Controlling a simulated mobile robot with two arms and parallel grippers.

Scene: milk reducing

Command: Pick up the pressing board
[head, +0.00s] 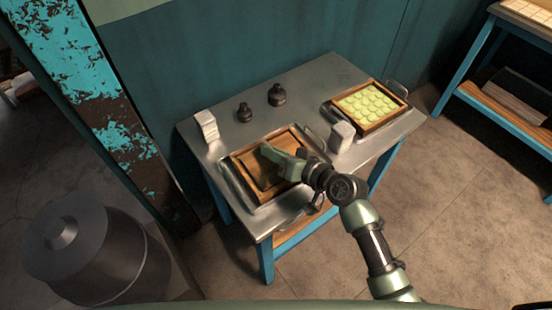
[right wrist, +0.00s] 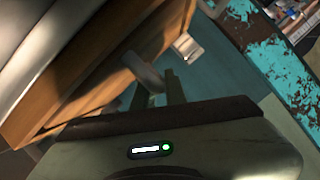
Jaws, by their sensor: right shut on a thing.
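The pressing board (head: 258,176) is a brown wooden panel lying in a wooden frame on a metal tray, at the front of the metal table in the head view. My right gripper (head: 270,153) reaches over it from the right and partly covers it. In the right wrist view, my right gripper (right wrist: 158,88) is shut on a small grey part, apparently the board's handle (right wrist: 145,72), beside brown wood. Whether the board is lifted clear of the frame cannot be told. My left gripper is not in view.
The metal table (head: 300,100) holds two dark weights (head: 277,95), a white block (head: 206,125) at left, a pale block (head: 341,136) near my wrist, and a tray of yellow-green rounds (head: 370,104) at right. A dark metal can (head: 95,250) stands at lower left.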

